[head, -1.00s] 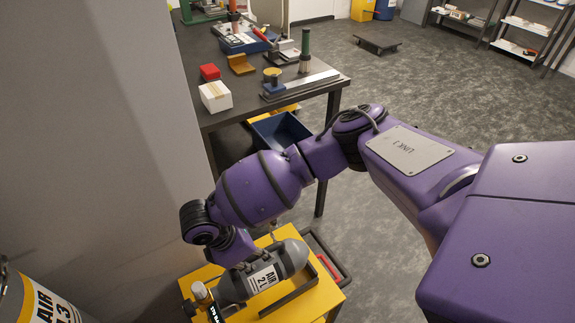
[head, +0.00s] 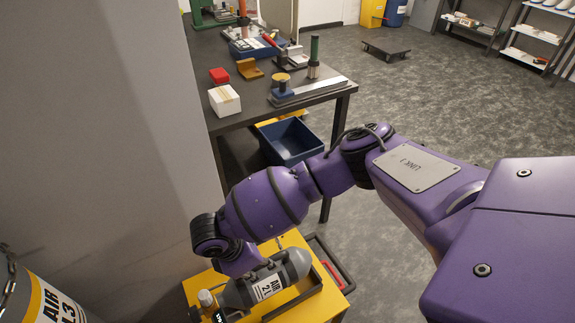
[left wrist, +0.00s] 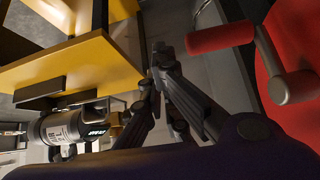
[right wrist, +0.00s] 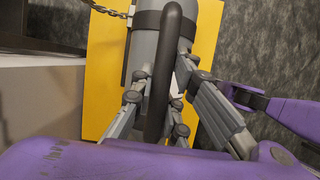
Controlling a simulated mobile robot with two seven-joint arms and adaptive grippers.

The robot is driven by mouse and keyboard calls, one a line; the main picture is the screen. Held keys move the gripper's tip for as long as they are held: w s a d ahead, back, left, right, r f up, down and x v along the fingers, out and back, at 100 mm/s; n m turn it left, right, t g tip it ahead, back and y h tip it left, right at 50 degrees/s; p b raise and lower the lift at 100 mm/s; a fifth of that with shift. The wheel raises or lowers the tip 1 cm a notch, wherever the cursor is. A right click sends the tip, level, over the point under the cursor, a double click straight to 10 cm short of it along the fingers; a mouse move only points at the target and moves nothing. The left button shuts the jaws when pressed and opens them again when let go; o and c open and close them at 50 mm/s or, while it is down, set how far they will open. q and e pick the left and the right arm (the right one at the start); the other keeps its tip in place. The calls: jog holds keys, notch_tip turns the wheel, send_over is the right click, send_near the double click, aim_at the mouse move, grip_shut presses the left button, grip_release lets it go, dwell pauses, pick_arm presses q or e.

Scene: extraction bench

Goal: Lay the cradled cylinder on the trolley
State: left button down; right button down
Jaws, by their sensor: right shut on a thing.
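The grey cylinder (head: 268,284), labelled AIR 2 L, lies on its side over the yellow trolley top (head: 325,302), between dark bars. It also shows in the left wrist view (left wrist: 62,128). My right gripper (right wrist: 163,72) is shut on the cylinder, with a black handle bar (right wrist: 165,110) running between its fingers. My purple wrist hides the gripper in the head view. Whether the cylinder's underside touches the trolley is hidden. In the left wrist view my left gripper (left wrist: 157,72) has its fingertips close together with nothing seen between them.
A larger AIR cylinder (head: 42,298) stands at the lower left, beside the grey wall. A dark bench (head: 262,104) with a white box (head: 224,100) and tools stands beyond. A blue bin (head: 290,142) sits below it. A red handle (left wrist: 220,38) is near my left gripper.

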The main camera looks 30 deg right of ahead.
aim_at(261, 272)
jog(key=shift+w+f, duration=0.1)
jog(key=shift+f, duration=0.45)
jog(key=shift+f+b, duration=0.3)
jog(key=shift+f, duration=1.25)
jog(key=shift+w+f+b, duration=0.1)
jog(key=shift+f+b, duration=0.35)
jog(key=shift+f, duration=0.7)
pick_arm(q)
jog(key=shift+a+f, duration=0.4)
jog(key=shift+f, duration=0.2)
jog(key=shift+w+d, duration=0.1)
jog(key=shift+d, duration=0.05)
pick_arm(e)
jog(key=shift+f, duration=0.15)
pick_arm(q)
jog(key=shift+r, duration=0.1)
pick_arm(e)
jog(key=shift+f, duration=0.25)
